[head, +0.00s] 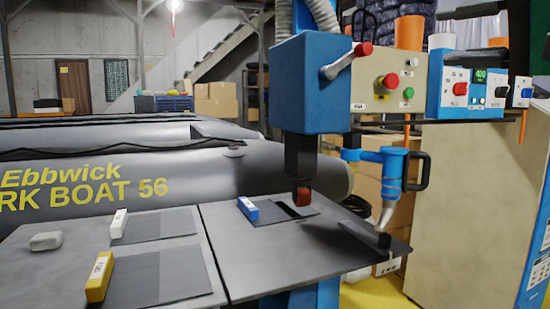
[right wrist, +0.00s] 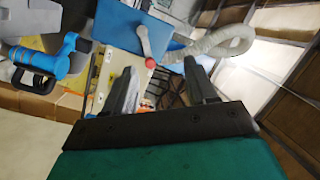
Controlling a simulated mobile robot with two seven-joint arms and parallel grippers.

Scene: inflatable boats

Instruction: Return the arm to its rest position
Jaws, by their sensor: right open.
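My right gripper (right wrist: 160,82) shows in the right wrist view, its two dark fingers spread apart with nothing between them. It points up toward the blue machine head (right wrist: 133,30) with its red-knobbed lever and the pale hose, which lie beyond the fingers. I cannot make out either gripper in the head view. The same blue machine head (head: 313,83) hangs over the worktable (head: 250,270) there, above a red roller (head: 302,196).
A blue hot-air tool (head: 390,175) hangs at the table's right. Dark sheets bear a blue block (head: 248,208), a white block (head: 118,223) and a yellow block (head: 99,276). A grey lump (head: 46,241) lies left. A grey inflatable boat (head: 200,170) stands behind.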

